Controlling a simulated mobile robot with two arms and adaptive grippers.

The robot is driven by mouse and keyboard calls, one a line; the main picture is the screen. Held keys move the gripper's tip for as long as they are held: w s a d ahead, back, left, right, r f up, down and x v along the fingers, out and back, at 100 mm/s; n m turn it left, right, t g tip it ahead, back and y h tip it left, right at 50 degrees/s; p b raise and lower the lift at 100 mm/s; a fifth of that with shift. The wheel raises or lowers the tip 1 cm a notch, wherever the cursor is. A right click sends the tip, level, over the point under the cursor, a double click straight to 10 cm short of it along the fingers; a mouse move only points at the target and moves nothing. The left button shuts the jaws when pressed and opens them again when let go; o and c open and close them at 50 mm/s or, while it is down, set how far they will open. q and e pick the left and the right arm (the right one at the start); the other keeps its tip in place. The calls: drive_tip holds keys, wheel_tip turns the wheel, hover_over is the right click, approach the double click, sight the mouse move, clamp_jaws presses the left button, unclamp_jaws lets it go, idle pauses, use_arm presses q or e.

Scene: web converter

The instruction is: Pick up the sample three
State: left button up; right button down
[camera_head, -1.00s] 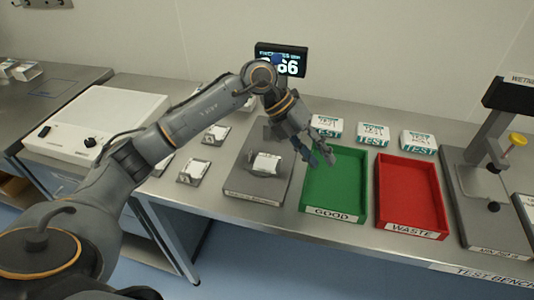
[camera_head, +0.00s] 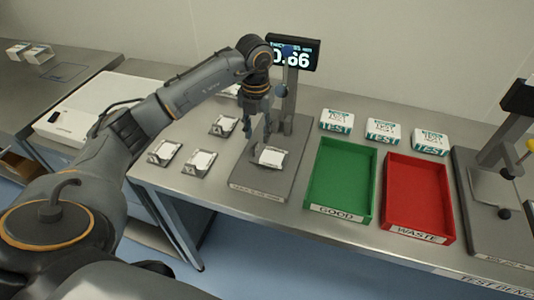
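Several white samples lie in small grey holders on the steel bench: a front-left one (camera_head: 165,151), a middle one (camera_head: 202,160) and a back one (camera_head: 226,124). Another white sample (camera_head: 270,156) rests on the grey plate of the thickness gauge (camera_head: 243,186). I cannot tell which is sample three, as no number is readable. My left gripper (camera_head: 257,128) points down above the back part of the gauge plate, right of the back sample and behind the sample on the plate. Its fingers are apart with nothing seen between them. My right gripper is not in view.
The gauge display (camera_head: 293,55) reads 0.66 and its post stands close to my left gripper. A green GOOD tray (camera_head: 338,211) and a red WASTE tray (camera_head: 415,237) are empty. Several TEST boxes (camera_head: 383,131) stand behind them. A white device (camera_head: 72,125) is at left.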

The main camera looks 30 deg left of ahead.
sight(255, 144)
use_arm(q)
drive_tip(key=f, duration=0.1)
drive_tip(key=f+p, duration=0.2)
drive_tip(key=f, duration=0.1)
drive_tip(key=shift+s+a+f, duration=0.1)
drive_tip(key=shift+s+a, duration=0.2)
drive_tip(key=shift+s, duration=0.05)
drive_tip(key=shift+f, duration=0.55)
drive_tip(key=shift+w, duration=0.1)
clamp_jaws()
